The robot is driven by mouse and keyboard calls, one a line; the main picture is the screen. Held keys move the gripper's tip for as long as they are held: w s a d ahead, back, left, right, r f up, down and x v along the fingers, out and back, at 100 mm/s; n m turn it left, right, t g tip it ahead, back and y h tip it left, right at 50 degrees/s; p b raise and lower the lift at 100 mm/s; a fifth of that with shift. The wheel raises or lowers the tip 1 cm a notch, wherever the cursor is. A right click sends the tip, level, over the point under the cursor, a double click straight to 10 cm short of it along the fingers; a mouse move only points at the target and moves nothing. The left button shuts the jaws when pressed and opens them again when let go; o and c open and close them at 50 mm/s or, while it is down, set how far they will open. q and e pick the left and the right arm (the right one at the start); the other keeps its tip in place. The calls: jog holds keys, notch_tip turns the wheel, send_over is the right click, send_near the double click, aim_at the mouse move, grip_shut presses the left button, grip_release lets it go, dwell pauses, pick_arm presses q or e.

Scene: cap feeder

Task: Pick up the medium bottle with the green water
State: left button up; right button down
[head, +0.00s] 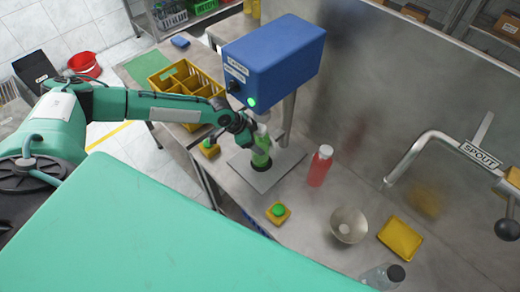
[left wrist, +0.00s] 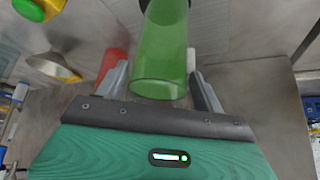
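The bottle with green water (head: 261,152) stands upright at the grey plate under the blue capping machine. The gripper also shows in the left wrist view (left wrist: 161,78). I cannot tell whether the bottle is clear of the plate. My right gripper is not in view.
The blue machine (head: 272,62) overhangs the bottle. A red bottle (head: 320,168) stands to the right. Nearby are a green button box (head: 278,213), a metal bowl (head: 348,225), a yellow tray (head: 400,238), a clear bottle (head: 382,277) and a spout (head: 440,150). A yellow crate (head: 180,79) stands left.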

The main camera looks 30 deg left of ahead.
pick_arm(q)
jog(key=c, duration=1.4)
jog(key=shift+w, duration=0.1)
grip_shut()
jog(key=shift+r, duration=0.1)
